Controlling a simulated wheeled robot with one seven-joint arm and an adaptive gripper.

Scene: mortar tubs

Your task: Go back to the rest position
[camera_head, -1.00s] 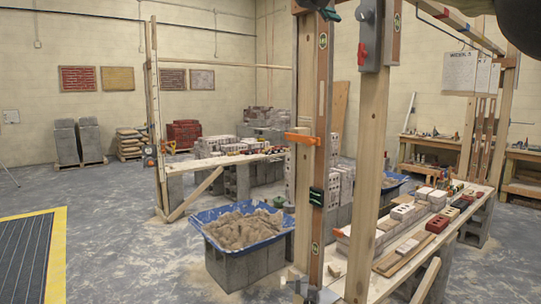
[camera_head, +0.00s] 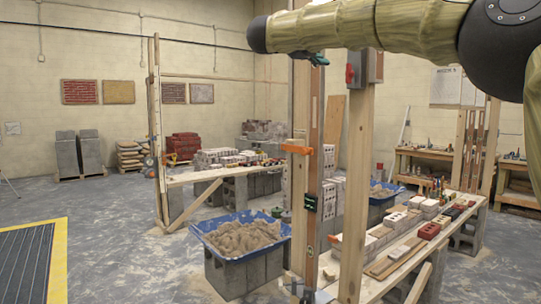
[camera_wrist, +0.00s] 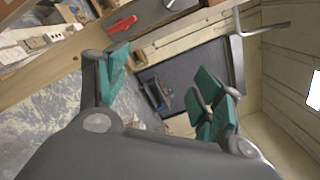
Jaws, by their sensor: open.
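My gripper (camera_wrist: 168,88) shows in the wrist view with its two green-padded fingers spread wide apart. Nothing is between the fingertips.
Wooden posts (camera_head: 355,190) stand close in front, beside a plank bench (camera_head: 400,262) with bricks. A blue mortar tub (camera_head: 240,237) sits on grey blocks left of them. Open floor (camera_head: 120,230) lies left, with a yellow-edged grating (camera_head: 62,255).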

